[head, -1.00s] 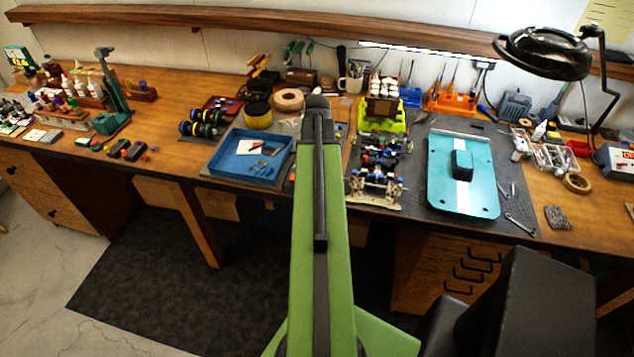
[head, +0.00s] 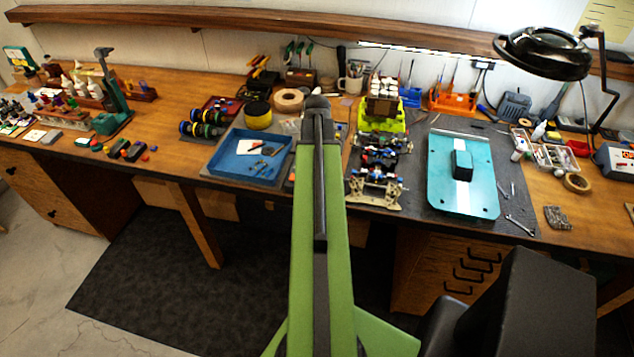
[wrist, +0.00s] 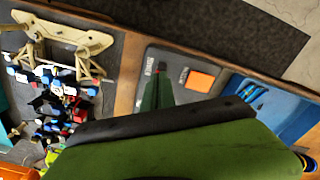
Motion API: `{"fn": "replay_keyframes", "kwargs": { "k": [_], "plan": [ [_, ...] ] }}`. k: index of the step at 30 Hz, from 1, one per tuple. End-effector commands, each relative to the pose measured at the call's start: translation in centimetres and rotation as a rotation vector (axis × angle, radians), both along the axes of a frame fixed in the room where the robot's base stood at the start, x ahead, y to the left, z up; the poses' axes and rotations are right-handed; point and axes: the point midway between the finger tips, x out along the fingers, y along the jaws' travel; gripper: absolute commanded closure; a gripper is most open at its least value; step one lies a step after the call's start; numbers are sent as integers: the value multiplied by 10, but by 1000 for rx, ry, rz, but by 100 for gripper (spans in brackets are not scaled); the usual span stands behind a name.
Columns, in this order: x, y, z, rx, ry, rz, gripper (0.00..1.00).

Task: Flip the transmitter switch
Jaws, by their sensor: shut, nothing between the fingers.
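In the wrist view a grey panel (wrist: 205,63) lies on the bench. My gripper (wrist: 160,70) is a narrow, dark green shape reaching over the panel, left of the orange square. It is shut and empty. Whether its tip touches the panel cannot be told. In the head view my green arm hides the gripper and most of the panel.
A blue tray (head: 228,162) is left of my arm. The car chassis (head: 375,183) stands close on the right, and also shows in the wrist view (wrist: 65,35). Beyond it lies a teal plate (head: 438,186). A lamp (head: 543,52) overhangs the right side.

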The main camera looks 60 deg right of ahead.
Motion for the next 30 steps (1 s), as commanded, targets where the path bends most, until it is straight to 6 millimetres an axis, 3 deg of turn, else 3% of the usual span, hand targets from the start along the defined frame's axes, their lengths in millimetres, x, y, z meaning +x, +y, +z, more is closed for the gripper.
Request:
{"fn": "replay_keyframes", "kwargs": {
  "k": [30],
  "plan": [
    [0, 0, -11, 0, 0, 0, 100]
  ]
}}
